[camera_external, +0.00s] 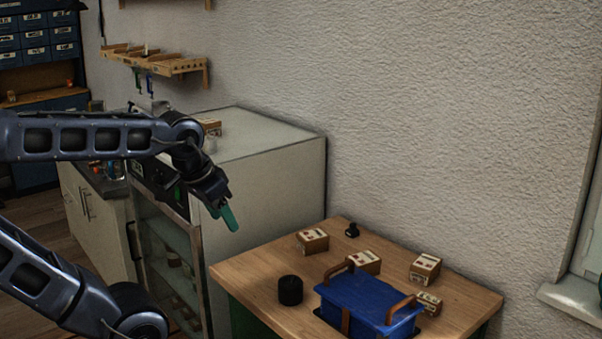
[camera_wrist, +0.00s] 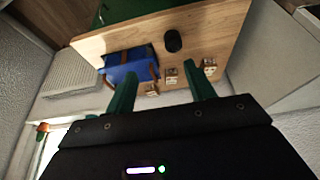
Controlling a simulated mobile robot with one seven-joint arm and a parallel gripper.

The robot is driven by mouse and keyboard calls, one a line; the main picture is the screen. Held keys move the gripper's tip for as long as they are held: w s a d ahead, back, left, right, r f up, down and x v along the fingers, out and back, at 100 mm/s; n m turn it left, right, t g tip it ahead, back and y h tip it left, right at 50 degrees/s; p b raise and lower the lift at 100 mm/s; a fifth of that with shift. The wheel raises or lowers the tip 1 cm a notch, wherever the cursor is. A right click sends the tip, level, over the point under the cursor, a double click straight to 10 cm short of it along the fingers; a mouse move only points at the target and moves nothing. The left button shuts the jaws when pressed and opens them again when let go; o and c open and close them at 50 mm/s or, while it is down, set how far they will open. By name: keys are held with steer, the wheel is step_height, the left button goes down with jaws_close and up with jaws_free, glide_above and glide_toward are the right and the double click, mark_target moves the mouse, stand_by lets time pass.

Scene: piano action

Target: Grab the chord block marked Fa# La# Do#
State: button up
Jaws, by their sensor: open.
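Several small wooden blocks with pale printed labels sit on the wooden table: one at the back left (camera_external: 312,241), one behind the blue box (camera_external: 363,261), one at the right (camera_external: 425,268) and one partly hidden beside the blue box (camera_external: 428,303). The labels are too small to read, so I cannot tell which is Fa# La# Do#. My gripper (camera_external: 229,217) is open and empty, above and left of the table. In the wrist view its green fingers (camera_wrist: 161,88) are spread, with blocks (camera_wrist: 171,75) (camera_wrist: 209,64) beyond them.
A blue box with brown handles (camera_external: 368,298) stands at the table's front. A black cylinder (camera_external: 290,290) and a small black object (camera_external: 352,230) are on the wooden table (camera_external: 250,273). A pale cabinet (camera_external: 270,140) stands behind my gripper. The wall borders the table's back.

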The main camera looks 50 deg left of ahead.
steer(key=m+g+h, duration=0.4)
steer(key=m, duration=1.2)
glide_above(428, 297)
steer(key=a, duration=0.5)
step_height(428, 297, down, 21)
steer(key=x, duration=0.5)
steer(key=shift+s+d+f, duration=0.2)
steer(key=shift+s+d, duration=0.05)
steer(key=shift+d, duration=0.2)
steer(key=shift+h, duration=0.3)
steer(key=shift+d+x, duration=0.25)
steer(key=shift+x, duration=2.4)
steer(key=shift+r, duration=0.15)
